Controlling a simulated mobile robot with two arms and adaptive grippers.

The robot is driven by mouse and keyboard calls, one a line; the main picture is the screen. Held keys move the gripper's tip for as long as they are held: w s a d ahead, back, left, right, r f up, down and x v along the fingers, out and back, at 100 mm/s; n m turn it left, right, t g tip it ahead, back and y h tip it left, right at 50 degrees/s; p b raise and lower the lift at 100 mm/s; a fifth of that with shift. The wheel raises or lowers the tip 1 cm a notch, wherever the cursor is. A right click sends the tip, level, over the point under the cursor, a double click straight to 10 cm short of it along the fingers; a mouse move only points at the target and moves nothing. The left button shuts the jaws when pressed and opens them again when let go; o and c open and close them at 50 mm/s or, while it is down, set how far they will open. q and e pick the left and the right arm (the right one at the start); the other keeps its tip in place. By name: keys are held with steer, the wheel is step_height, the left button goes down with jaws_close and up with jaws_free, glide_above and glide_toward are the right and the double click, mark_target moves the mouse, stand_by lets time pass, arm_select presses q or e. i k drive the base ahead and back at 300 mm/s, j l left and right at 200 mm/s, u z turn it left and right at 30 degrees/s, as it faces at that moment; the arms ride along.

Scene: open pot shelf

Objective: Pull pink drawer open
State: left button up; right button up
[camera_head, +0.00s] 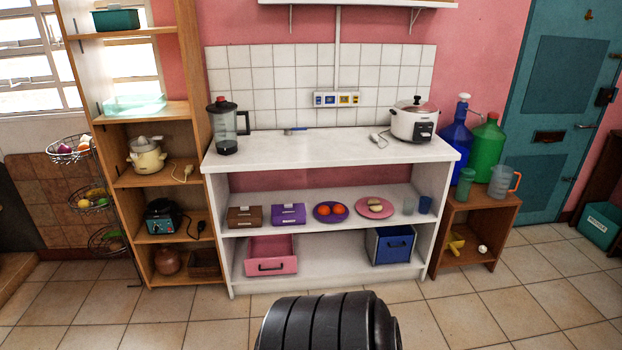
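The pink drawer (271,260) is on the bottom shelf of the white counter unit, at its left end. Its front panel faces me and carries a dark horizontal handle (270,267). Neither of my grippers is in view. A black ribbed part at the bottom middle looks like part of my own body, well in front of the drawer.
A blue drawer (392,247) stands at the right end of the same shelf. Above are a brown box (244,217), a purple box (288,215) and plates. The tiled floor in front is clear.

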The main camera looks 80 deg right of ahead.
mark_target(268, 254)
steer(key=l+z, duration=0.1)
steer(key=z, duration=2.2)
